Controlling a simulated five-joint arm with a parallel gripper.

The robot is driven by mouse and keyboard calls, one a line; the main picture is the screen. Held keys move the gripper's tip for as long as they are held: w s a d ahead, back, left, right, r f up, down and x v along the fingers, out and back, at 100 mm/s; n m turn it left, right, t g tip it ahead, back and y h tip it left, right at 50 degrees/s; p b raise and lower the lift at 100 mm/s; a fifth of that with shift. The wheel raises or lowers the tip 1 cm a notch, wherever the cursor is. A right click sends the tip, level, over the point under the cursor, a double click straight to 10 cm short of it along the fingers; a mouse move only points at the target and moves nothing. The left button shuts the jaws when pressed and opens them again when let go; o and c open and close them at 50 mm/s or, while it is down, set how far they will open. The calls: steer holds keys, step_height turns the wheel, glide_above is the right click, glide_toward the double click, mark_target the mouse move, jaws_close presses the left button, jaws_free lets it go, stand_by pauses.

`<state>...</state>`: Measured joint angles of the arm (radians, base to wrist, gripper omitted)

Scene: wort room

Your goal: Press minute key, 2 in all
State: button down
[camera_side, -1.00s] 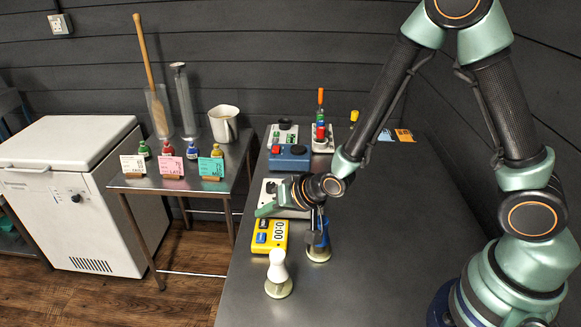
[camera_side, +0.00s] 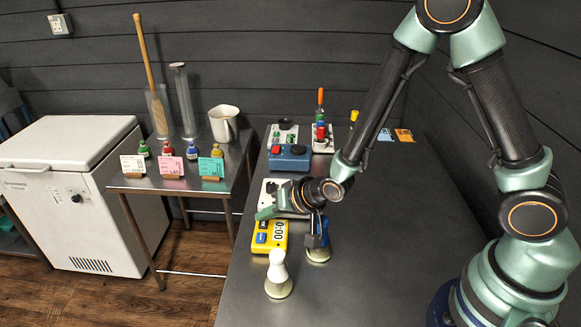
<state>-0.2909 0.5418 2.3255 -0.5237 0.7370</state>
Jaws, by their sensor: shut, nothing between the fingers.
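Which blue key is the minute key is too small to read. My gripper (camera_side: 264,213) is shut and empty. It reaches in from the right, low, at the timer's far edge in this view. I cannot tell whether its tip touches a key or hovers beyond it.
A white-knobbed stamp (camera_side: 278,270) and a blue-handled stamp (camera_side: 318,240) stand close by the timer. Behind are a blue box with buttons (camera_side: 290,158) and other control boxes. The bench's near right area (camera_side: 380,270) is clear.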

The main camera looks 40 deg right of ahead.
mark_target(267, 226)
steer(key=shift+f, duration=0.45)
stand_by(0.6)
steer(key=shift+r, duration=0.15)
stand_by(0.3)
steer(key=shift+r, duration=0.7)
steer(key=shift+r, duration=0.1)
steer(key=shift+r, duration=2.45)
stand_by(0.6)
step_height(267, 226, up, 4)
steer(key=shift+d+f, duration=0.1)
steer(key=shift+f, duration=0.1)
stand_by(0.3)
